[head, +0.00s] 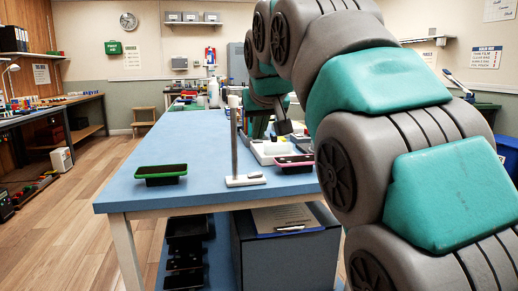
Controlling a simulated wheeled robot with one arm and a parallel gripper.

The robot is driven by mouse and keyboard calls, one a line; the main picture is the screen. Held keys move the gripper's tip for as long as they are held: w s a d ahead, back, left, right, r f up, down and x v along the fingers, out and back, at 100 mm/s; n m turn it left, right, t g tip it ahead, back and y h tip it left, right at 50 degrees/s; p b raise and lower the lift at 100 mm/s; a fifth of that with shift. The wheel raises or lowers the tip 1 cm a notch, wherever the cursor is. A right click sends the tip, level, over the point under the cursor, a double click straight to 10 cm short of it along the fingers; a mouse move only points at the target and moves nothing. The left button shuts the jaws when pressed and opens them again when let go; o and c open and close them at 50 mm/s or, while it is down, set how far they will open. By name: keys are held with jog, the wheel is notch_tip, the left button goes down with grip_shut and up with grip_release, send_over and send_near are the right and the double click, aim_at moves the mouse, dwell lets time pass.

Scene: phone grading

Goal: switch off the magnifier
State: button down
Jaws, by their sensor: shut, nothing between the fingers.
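My gripper (285,127) is small and dark, pointing down above the table, to the right of and beyond the post. It is shut and empty. My arm hides much of the table's right side.
A white item (266,152) stands below my gripper. The table's left middle is clear.

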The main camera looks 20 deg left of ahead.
jog(key=shift+a, duration=0.25)
jog(key=shift+w+d+r+t+h, duration=0.1)
jog(key=shift+t+h, duration=0.2)
jog(key=shift+w+d, duration=0.1)
send_over(255, 175)
jog(key=f, duration=0.7)
jog(key=shift+s+d+f, duration=0.25)
jog(key=shift+d+f, duration=0.05)
jog(key=shift+w+d+f, duration=0.1)
jog(key=shift+d+f, duration=0.05)
jog(key=shift+f, duration=0.7)
jog(key=shift+d+f, duration=0.1)
jog(key=shift+f, duration=0.75)
